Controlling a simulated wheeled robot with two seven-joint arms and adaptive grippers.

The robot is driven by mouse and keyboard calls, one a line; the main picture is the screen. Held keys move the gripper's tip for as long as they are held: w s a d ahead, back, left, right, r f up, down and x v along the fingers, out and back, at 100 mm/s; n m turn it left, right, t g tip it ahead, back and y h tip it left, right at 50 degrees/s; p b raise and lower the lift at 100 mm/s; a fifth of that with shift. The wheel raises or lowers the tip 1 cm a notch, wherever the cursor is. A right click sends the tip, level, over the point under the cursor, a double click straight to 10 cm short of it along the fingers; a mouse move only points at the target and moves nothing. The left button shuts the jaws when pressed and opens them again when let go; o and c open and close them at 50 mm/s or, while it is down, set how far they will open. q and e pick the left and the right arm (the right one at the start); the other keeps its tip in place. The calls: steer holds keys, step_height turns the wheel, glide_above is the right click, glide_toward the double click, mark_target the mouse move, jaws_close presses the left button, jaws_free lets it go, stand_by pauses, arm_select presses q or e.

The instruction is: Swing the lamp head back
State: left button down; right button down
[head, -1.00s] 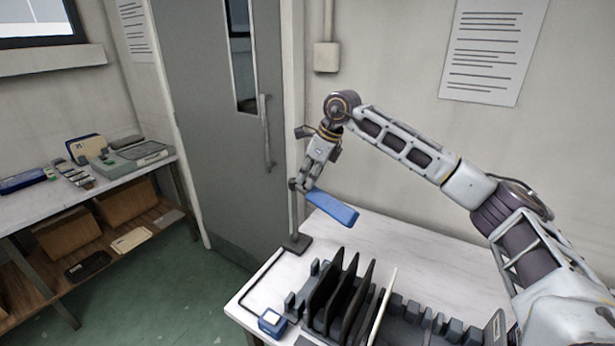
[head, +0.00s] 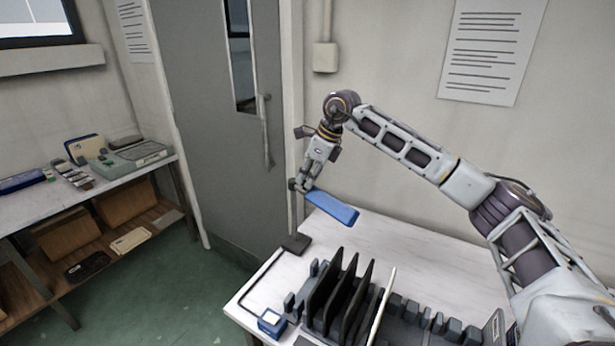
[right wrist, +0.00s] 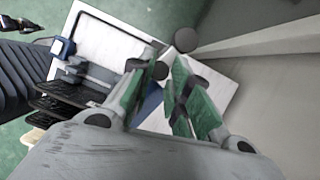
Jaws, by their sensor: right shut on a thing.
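The desk lamp has a blue, bar-shaped head (head: 332,209), a thin upright post (head: 292,212) and a dark square base (head: 295,244) at the back left corner of the white table. The head points to the right and towards me, above the table. My right gripper (head: 304,186) is shut on the lamp head at its post end, coming down from above. In the right wrist view a blue strip of the head (right wrist: 150,105) shows between the green-padded fingers (right wrist: 165,98); the fingers hide much of it.
On the white table (head: 400,247) stands a black rack (head: 340,296) with upright panels, and a small blue box (head: 271,321) with a cable. A grey door (head: 215,130) and wall are behind. A side bench (head: 110,178) stands left. The table's back is clear.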

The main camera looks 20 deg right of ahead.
steer(key=shift+d+f, duration=0.2)
steer(key=shift+f, duration=0.3)
steer(key=c, duration=1.6)
jaws_free()
steer(key=shift+c, duration=0.2)
steer(key=o, duration=0.3)
steer(key=shift+w+d, duration=0.1)
steer(key=shift+w, duration=0.05)
steer(key=shift+o, duration=0.2)
step_height(320, 180, up, 2)
steer(key=shift+d+r, duration=0.1)
steer(key=shift+d, duration=0.05)
arm_select(q)
steer(key=shift+w+d, duration=0.15)
arm_select(e)
steer(key=v, duration=1)
